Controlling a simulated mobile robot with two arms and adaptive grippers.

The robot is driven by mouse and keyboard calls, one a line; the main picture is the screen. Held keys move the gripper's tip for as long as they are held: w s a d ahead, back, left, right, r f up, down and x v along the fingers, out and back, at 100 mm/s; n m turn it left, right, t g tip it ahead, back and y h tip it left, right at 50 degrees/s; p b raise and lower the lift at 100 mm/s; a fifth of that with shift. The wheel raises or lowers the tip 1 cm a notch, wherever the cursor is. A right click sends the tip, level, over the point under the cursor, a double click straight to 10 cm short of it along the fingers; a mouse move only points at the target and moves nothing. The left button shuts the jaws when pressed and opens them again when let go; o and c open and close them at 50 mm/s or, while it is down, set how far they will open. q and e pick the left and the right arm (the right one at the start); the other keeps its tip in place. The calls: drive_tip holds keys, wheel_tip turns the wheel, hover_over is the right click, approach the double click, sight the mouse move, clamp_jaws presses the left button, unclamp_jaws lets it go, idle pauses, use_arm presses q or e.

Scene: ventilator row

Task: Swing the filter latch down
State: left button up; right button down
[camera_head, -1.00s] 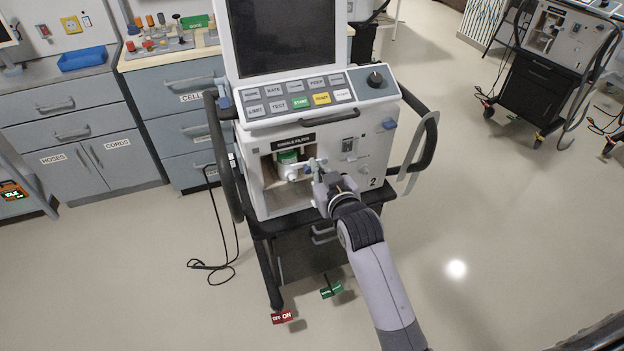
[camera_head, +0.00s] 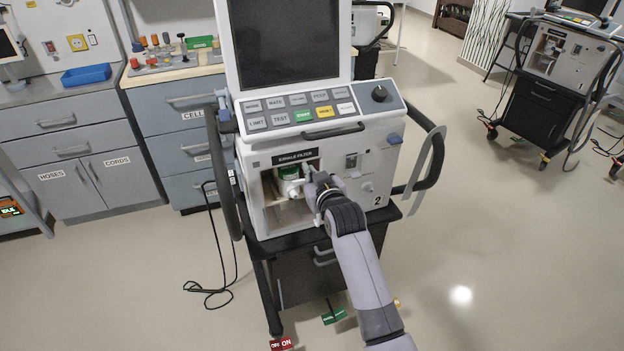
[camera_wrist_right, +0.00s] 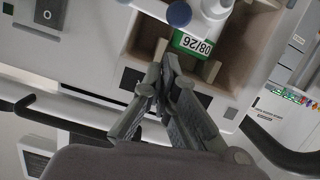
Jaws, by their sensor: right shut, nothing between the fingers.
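The ventilator marked 2 has an open filter bay (camera_head: 274,216) at its front left, under the "inhale filter" plate (camera_head: 295,156). A white filter with a green band (camera_head: 289,171) sits inside; the band reads 08/26 in the wrist view (camera_wrist_right: 192,43). A white lever with a round blue end (camera_wrist_right: 179,14), which looks like the filter latch, crosses in front of the filter. My right gripper (camera_head: 313,181) is at the bay's right side. In the wrist view its fingertips (camera_wrist_right: 169,68) are together and empty, just beside the green band. Contact with the latch cannot be told. My left gripper is out of view.
A button panel (camera_head: 300,112) and dark screen (camera_head: 284,40) rise above the bay. Black side handles (camera_head: 222,175) flank the ventilator. A drawer cabinet (camera_head: 190,130) stands behind at left. Another ventilator (camera_head: 562,60) is at far right. The floor at right is open.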

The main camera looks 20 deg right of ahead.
drive_tip(key=shift+d+f, duration=0.15)
drive_tip(key=shift+f, duration=0.85)
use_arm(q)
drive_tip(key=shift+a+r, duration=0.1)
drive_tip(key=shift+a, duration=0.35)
use_arm(e)
drive_tip(key=shift+s+f+n, duration=0.1)
drive_tip(key=shift+f+n, duration=0.3)
drive_tip(key=shift+f, duration=0.3)
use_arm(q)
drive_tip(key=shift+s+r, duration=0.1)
